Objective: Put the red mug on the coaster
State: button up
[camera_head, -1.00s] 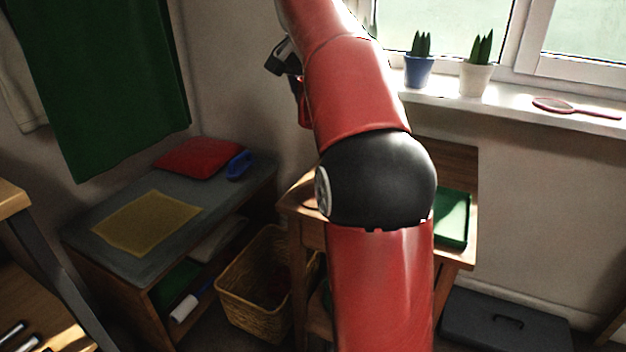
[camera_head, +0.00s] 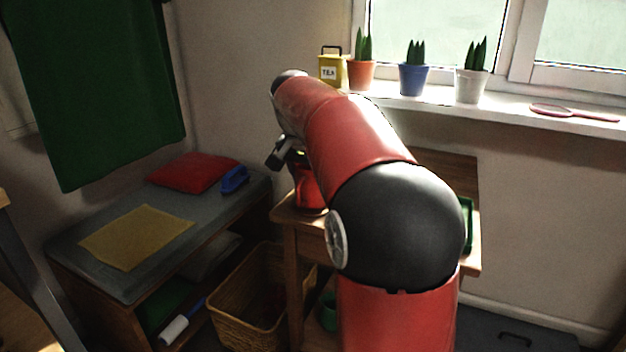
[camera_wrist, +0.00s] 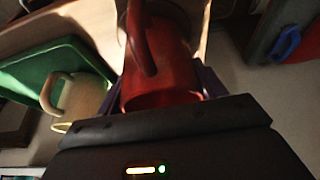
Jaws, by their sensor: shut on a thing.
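My gripper (camera_wrist: 160,88) is shut on the red mug (camera_wrist: 172,62), with a finger on either side of it. The mug's handle and rim face the wrist camera. In the head view the red mug (camera_head: 309,192) is low over the left end of the small wooden table (camera_head: 285,214), beside my dark gripper (camera_head: 287,156). I cannot tell whether the mug touches anything below. A dark rounded edge (camera_wrist: 122,22) shows beside the mug's far end and may be the coaster; the mug hides most of it.
My arm covers most of the table in the head view. Potted plants (camera_head: 412,80) and a yellow tea tin (camera_head: 331,70) line the sill. A wicker basket (camera_head: 240,318) stands on the floor.

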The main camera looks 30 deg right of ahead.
jog(key=shift+f, duration=0.2)
jog(key=o, duration=1.2)
jog(key=shift+o, duration=0.2)
